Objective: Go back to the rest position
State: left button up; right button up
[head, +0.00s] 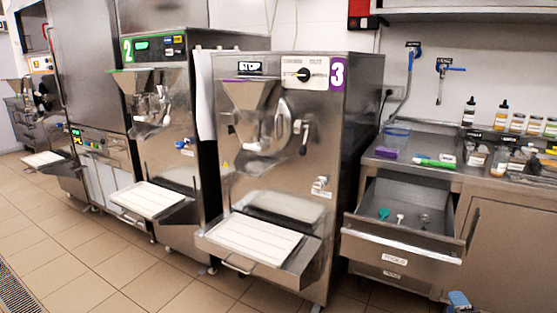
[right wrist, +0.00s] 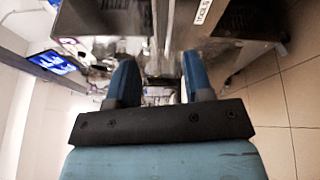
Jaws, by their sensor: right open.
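My right gripper (head: 458,299) shows only as a small blue part at the bottom right edge of the head view. It is in front of and below the open drawer (head: 402,243), apart from it in the picture. In the right wrist view the two blue fingers of the right gripper (right wrist: 159,75) stand apart with nothing between them. Beyond them are blurred metal surfaces and a labelled front. My left gripper is not in the head view.
Freezer 3 (head: 285,130) stands in the middle with a white slatted tray (head: 254,239) sticking out. Freezer 2 (head: 160,110) is to its left. The open drawer holds a green scoop (head: 384,213) and other small utensils. Bottles (head: 469,110) stand on the counter. Tiled floor (head: 110,275) is clear at front left.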

jog(key=d+r+n, duration=0.3)
jog(key=d+r, duration=0.4)
jog(key=d, duration=0.3)
jog(key=s+a+f+m+g+y, duration=0.25)
jog(key=s+a+f+m, duration=0.25)
jog(key=s+a, duration=0.5)
jog(key=s+a+f+m+g+y, duration=0.25)
jog(key=s+a+f+m, duration=0.2)
jog(key=s+a, duration=0.6)
jog(key=s+a+f+m+g+y, duration=0.1)
jog(key=s+a+f+m+g, duration=0.3)
jog(key=s+a, duration=0.6)
jog(key=w+a+m+t, duration=0.25)
jog(key=a+m, duration=0.35)
jog(key=a, duration=0.3)
pick_arm(q)
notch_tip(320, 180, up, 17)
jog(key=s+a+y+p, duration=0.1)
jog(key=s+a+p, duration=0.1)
jog(key=p, duration=2.4)
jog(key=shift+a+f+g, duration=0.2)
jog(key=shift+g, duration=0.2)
pick_arm(e)
notch_tip(320, 180, up, 18)
jog(key=s+d, duration=0.2)
jog(key=shift+s+d+f+n+h, duration=0.15)
jog(key=shift+s+d+n+h, duration=0.1)
jog(key=shift+n+h, duration=0.1)
